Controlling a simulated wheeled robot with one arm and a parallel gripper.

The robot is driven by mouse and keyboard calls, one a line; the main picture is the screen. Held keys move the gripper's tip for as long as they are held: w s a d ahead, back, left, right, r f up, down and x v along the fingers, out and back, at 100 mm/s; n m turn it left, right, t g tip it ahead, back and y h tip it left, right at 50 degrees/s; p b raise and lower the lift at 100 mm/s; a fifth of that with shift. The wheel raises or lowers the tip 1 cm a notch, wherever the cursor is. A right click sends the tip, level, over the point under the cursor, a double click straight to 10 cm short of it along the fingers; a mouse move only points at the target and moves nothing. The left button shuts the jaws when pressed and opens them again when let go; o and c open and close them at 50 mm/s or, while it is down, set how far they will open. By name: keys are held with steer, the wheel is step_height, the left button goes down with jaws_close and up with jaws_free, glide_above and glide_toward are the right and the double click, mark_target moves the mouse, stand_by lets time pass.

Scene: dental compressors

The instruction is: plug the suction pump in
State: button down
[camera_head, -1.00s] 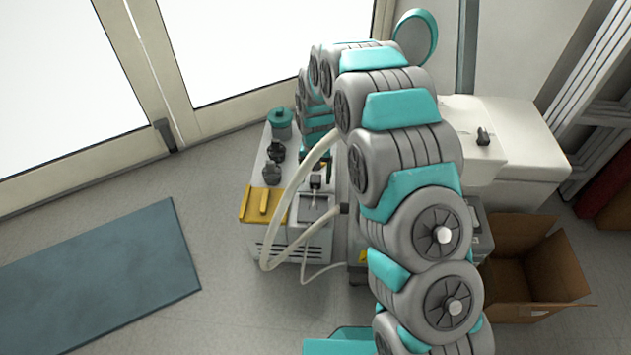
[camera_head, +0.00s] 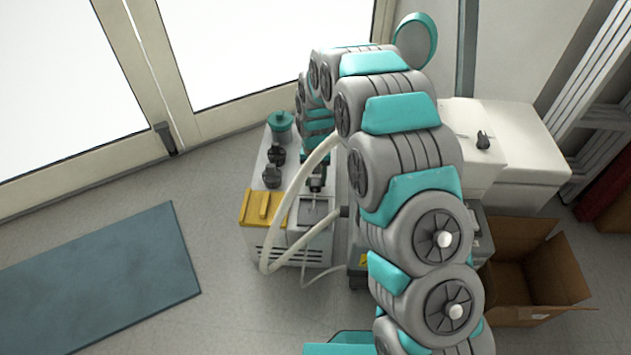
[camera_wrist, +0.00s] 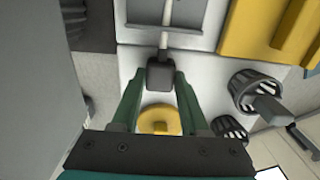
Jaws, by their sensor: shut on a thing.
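A dark plug (camera_wrist: 161,75) on a pale cable (camera_wrist: 163,40) sits between the two green fingers of my gripper (camera_wrist: 160,85) in the wrist view. The fingers are shut on it near their tips. In the head view the plug (camera_head: 317,183) is small and dark, above the grey recessed tray of the white unit (camera_head: 285,240). A round yellow part (camera_wrist: 159,120) shows between the fingers, below the plug in the wrist view. Most of my gripper is hidden behind my arm in the head view. I cannot tell which unit is the suction pump.
The unit carries a yellow block (camera_head: 263,208), black ribbed knobs (camera_head: 272,176) and a teal-lidded jar (camera_head: 281,125). A thick pale hose (camera_head: 295,190) loops beside my arm. An open cardboard box (camera_head: 530,275) stands at right. Floor around the blue mat (camera_head: 110,275) is clear.

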mark_target(316, 181)
steer(key=shift+r, duration=0.45)
step_height(316, 181, up, 3)
steer(key=shift+f, duration=0.1)
steer(key=s+d+r, duration=0.1)
steer(key=s, duration=1.5)
steer(key=shift+d+r, duration=0.15)
steer(key=shift+d, duration=0.1)
steer(key=shift+w, duration=0.15)
